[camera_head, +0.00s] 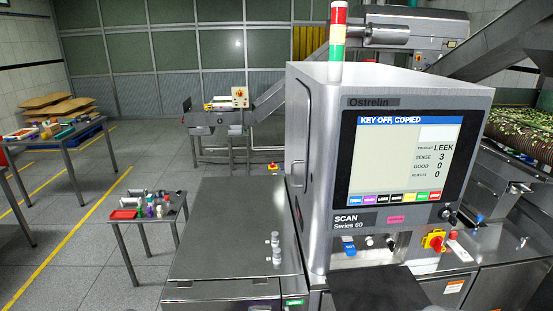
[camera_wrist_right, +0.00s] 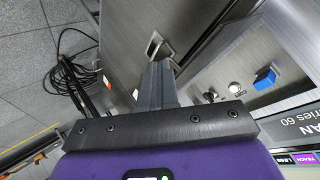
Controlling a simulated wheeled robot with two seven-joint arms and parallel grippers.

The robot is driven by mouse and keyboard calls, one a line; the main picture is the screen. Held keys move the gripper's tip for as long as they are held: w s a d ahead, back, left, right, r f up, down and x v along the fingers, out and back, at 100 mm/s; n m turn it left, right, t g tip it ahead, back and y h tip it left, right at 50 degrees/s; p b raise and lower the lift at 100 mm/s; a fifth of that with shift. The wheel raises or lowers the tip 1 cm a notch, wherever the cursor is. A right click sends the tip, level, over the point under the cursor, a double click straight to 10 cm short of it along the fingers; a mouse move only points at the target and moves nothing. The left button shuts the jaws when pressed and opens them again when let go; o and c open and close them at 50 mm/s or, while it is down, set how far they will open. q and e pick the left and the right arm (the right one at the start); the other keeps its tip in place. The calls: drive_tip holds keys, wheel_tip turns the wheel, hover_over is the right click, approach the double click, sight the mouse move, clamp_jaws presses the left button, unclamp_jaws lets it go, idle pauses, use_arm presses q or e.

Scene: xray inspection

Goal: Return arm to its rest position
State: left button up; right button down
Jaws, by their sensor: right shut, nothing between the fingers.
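My right gripper (camera_wrist_right: 158,70) shows in the right wrist view, with its narrow grey fingers together and nothing between them. It points toward the brushed-metal side of the x-ray machine, near a small square latch. Whether the fingertips touch the metal, I cannot tell. The x-ray machine (camera_head: 310,170) stands at centre right in the head view, with its screen (camera_head: 405,160) lit and reading "KEY OFF, COPIED". My left gripper is not in either view.
Knobs and a blue switch (camera_wrist_right: 265,78) sit close right of the right gripper. Black cables (camera_wrist_right: 75,75) lie on the floor to its left. A small table (camera_head: 150,215) with a red tray and bottles stands left of the metal counter (camera_head: 220,235). Open floor lies further left.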

drive_tip(key=s+a+f+n+g+y+b, duration=0.25)
drive_tip(key=s+a+f, duration=0.2)
drive_tip(key=f, duration=0.35)
drive_tip(key=s+a+f+n+g+y+b, duration=0.1)
drive_tip(key=s+a+f+n+g+y, duration=0.2)
drive_tip(key=s+f, duration=0.45)
drive_tip(key=s+a+f+n+g+y+b, duration=0.1)
drive_tip(key=s+a+f+n+g, duration=0.1)
drive_tip(key=s, duration=0.4)
drive_tip(key=s+a+f+n+g+y+b, duration=0.1)
drive_tip(key=s+a+f+n+g, duration=0.1)
drive_tip(key=s+a+f, duration=0.3)
drive_tip(key=shift+s+a+f, duration=0.3)
drive_tip(key=shift+s+a, duration=0.15)
drive_tip(key=shift+a, duration=0.25)
drive_tip(key=shift+y, duration=0.25)
